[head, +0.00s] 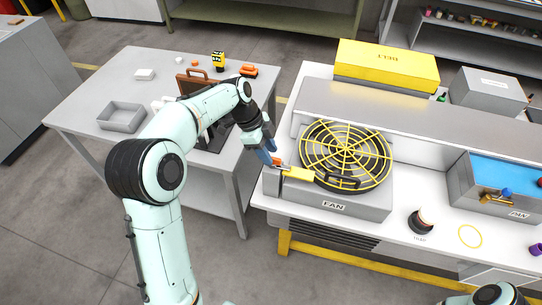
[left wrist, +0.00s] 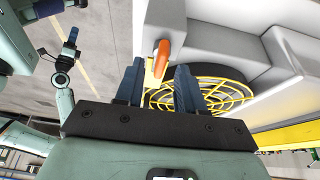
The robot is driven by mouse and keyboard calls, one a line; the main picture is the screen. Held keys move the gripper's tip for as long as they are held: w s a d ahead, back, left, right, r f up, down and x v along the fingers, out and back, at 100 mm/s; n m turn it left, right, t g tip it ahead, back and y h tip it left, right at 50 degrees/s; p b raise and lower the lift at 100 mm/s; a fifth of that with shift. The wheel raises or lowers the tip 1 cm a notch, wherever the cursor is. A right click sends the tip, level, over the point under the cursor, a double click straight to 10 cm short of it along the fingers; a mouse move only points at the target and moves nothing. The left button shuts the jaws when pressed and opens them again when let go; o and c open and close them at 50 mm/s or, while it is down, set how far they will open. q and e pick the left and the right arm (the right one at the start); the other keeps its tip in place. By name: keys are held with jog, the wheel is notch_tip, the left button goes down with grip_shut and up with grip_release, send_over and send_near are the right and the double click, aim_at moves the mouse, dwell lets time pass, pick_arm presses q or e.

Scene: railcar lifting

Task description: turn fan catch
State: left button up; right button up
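The fan unit (head: 330,205) stands on the white bench, with a round black fan under a yellow wire guard (head: 345,155). At its left edge is the catch, with a yellow body (head: 299,173) and an orange lever (head: 278,161). My left gripper (head: 269,154) is at the lever's left end. In the left wrist view its dark blue fingers (left wrist: 160,75) are apart, and the orange lever (left wrist: 162,55) shows between and just beyond their tips. I cannot tell whether they touch it. A small, distant gripper with dark blue fingers (left wrist: 71,42), apparently my right one, shows in that view; its opening is unclear.
A yellow box (head: 387,66) stands behind the fan unit. A black cone-like part (head: 421,221) and a grey bin with a blue inside (head: 495,185) are to the right. A grey table (head: 85,105) with a tray and tools is to the left, across a floor gap.

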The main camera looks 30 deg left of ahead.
aim_at(278, 163)
pick_arm(q)
jog(key=shift+x, duration=1.1)
grip_shut()
